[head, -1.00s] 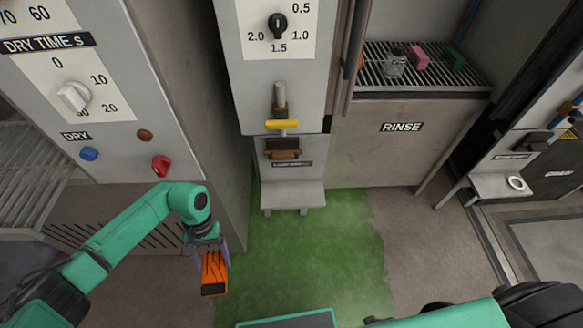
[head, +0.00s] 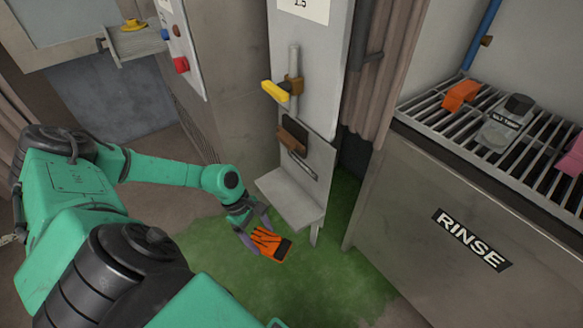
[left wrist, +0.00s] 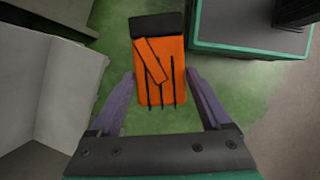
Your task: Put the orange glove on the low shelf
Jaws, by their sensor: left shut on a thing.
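The orange glove (head: 269,244) has a dark cuff and hangs from my left gripper (head: 252,232), over the green floor patch. In the left wrist view the glove (left wrist: 160,68) lies between the two purple fingers of my left gripper (left wrist: 161,78), with its finger end toward the palm and its black cuff away. My right gripper is out of view.
A rinse cabinet (head: 420,215) with a grate stands at the right; an orange item (head: 460,95), a grey bottle (head: 505,122) and a pink block (head: 573,158) rest on it. A yellow-handled lever (head: 276,91) and brown-black fitting (head: 292,134) stick out above the shelf.

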